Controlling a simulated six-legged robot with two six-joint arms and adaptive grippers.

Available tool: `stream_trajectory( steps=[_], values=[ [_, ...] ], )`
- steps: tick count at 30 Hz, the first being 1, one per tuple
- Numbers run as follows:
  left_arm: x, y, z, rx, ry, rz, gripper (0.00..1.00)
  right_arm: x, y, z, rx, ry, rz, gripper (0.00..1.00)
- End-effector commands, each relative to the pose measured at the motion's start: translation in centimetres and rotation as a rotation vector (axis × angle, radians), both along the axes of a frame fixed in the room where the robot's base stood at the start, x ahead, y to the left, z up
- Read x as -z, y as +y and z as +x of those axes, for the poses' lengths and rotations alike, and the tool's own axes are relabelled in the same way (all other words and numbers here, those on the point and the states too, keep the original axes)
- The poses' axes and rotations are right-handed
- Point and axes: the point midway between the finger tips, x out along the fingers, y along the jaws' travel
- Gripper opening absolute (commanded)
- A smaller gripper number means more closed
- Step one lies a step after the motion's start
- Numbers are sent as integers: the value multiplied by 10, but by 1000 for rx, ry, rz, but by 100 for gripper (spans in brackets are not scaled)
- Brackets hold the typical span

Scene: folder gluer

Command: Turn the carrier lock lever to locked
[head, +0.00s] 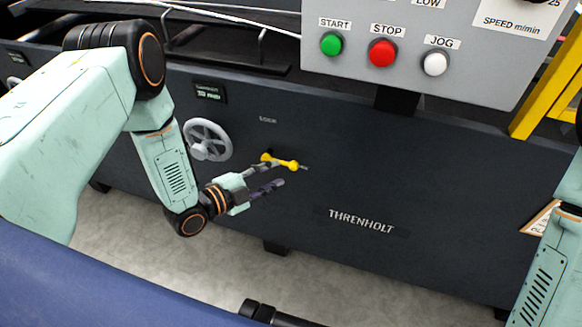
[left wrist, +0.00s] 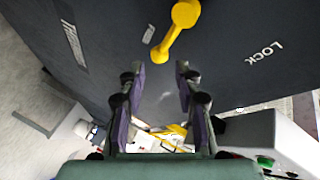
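The carrier lock lever (head: 280,161) is a yellow bar with a rounded knob at its end, on the dark machine panel. In the head view it lies nearly level, tilted slightly down to the right. In the left wrist view the lever (left wrist: 172,32) shows ahead of the fingertips, roughly between their lines, with no contact visible. A LOCK label (left wrist: 265,53) is beside it there. My left gripper (head: 279,174) is open and empty, just below the lever in the head view; its two fingers (left wrist: 159,77) are spread apart. My right gripper is not visible; only part of my right arm shows.
A grey handwheel (head: 207,140) is on the panel left of the lever. A control box (head: 430,45) with green, red and white buttons juts out at the upper right. A yellow frame (head: 548,92) stands at the right. The panel around the THRENHOLT name (head: 361,221) is clear.

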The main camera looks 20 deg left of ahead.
Motion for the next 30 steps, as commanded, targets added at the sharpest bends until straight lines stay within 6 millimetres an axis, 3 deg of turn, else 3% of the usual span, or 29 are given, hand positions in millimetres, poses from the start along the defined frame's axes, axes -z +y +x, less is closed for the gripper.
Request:
stream_trajectory(
  steps=[10, 22, 30],
  values=[
    [12, -29, 43, 2, 0, -1, 34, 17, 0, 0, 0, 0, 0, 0],
    [13, -35, 52, 0, 2, -1, 34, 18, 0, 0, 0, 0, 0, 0],
    [13, -35, 52, 0, 2, -2, 12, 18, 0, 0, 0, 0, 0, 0]
  ],
)
